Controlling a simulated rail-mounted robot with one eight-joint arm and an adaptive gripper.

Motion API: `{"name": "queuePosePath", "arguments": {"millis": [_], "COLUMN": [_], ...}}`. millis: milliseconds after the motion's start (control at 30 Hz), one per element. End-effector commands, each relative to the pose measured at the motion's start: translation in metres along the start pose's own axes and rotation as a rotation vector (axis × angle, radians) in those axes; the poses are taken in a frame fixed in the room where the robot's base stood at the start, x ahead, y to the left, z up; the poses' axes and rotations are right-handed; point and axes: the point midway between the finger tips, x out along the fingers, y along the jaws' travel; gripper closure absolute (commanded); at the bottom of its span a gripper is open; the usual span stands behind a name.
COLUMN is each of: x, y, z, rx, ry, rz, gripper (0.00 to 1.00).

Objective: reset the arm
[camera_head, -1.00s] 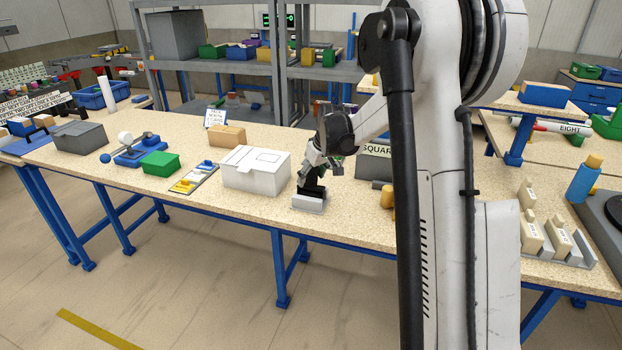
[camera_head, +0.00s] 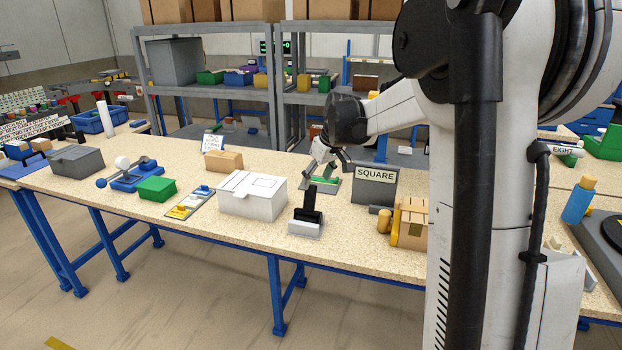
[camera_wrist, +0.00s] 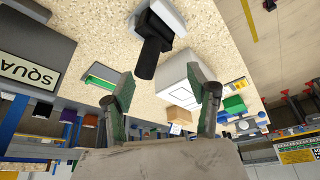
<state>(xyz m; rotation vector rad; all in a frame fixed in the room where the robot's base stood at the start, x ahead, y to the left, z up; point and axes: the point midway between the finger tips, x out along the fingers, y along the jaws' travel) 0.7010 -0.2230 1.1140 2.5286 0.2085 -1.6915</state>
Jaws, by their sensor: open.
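My arm reaches over the workbench (camera_head: 205,232) from the right. My gripper (camera_head: 325,176) is above the bench, left of the grey SQUARE box (camera_head: 375,184). In the wrist view my gripper (camera_wrist: 167,94) shows two fingers spread apart with nothing between them. A black upright piece on a light grey base (camera_head: 306,224) stands on the bench in front of my gripper, apart from it. It also shows in the wrist view, where the black piece (camera_wrist: 151,52) lies beyond the fingers.
A white box (camera_head: 250,194) stands left of the black piece. A green box (camera_head: 156,188), a grey box (camera_head: 77,161) and a tan block (camera_head: 223,161) are farther left. A cardboard-coloured box (camera_head: 413,224) is near my column. Shelves stand behind the bench.

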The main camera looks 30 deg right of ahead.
Motion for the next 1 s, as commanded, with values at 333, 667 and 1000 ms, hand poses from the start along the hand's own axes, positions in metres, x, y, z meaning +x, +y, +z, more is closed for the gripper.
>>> {"name": "queuePosePath", "arguments": {"millis": [333, 667, 1000], "x": [-0.006, -0.06, -0.102], "y": [-0.009, -0.088, -0.167], "z": [0.003, 0.037, 0.1], "rx": [0.002, 0.032, 0.068], "ry": [0.003, 0.036, 0.087], "rz": [0.003, 0.036, 0.065], "gripper": [0.46, 0.46, 0.46]}}
